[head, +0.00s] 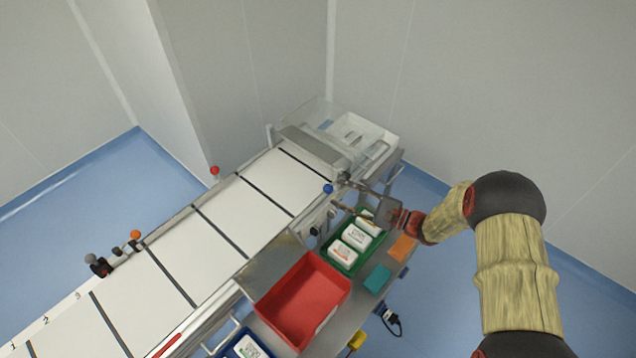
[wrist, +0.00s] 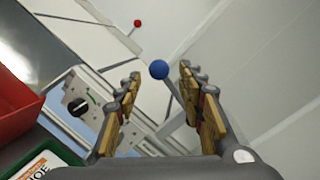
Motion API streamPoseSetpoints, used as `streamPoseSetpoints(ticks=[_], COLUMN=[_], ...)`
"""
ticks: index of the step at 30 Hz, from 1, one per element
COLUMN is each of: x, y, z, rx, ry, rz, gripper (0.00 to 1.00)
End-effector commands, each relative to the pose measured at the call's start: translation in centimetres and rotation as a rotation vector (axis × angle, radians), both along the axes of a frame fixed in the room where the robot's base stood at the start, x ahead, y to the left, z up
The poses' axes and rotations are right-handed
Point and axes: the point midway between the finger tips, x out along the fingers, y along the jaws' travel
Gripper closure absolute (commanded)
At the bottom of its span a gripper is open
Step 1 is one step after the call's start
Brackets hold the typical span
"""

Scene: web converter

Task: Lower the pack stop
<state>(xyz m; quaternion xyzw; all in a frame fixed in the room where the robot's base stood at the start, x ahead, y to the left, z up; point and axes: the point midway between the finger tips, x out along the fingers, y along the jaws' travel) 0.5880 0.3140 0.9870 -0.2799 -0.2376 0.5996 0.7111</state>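A blue ball knob (head: 328,188) stands on a thin rod at the near side of the conveyor, close to its far end. I cannot tell for sure whether it belongs to the pack stop. My gripper (head: 346,194) is just right of the knob, its fingers pointing at it. In the wrist view the blue knob (wrist: 159,69) shows in the gap between the open, empty fingertips (wrist: 158,76). Its rod runs down to the right, partly behind the right finger. No contact with the knob shows.
A red ball knob (head: 214,170) stands on the conveyor's far side. A clear guard (head: 312,112) covers the conveyor's end. Beside the conveyor are a black dial (wrist: 77,107), a red bin (head: 318,322) and a green tray (head: 334,263) with white packs below my gripper.

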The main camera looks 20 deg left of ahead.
Motion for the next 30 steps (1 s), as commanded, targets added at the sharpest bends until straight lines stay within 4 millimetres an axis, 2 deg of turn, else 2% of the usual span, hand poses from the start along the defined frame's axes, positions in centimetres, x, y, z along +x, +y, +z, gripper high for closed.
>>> streamPoseSetpoints(ticks=[6, 13, 19, 28, 30], x=[0.5, 1.2, 1.5, 1.5, 1.5], y=[4.4, 7.9, 9.3, 9.4, 9.4], z=[-0.1, -0.1, -0.1, -0.1, 0.0], rx=[-0.001, -0.002, -0.002, -0.002, -0.002], ry=[0.0, 0.001, 0.002, 0.001, 0.001], rz=[0.006, 0.004, 0.002, 0.001, 0.001], gripper=[0.61, 0.61, 0.61, 0.61, 0.64])
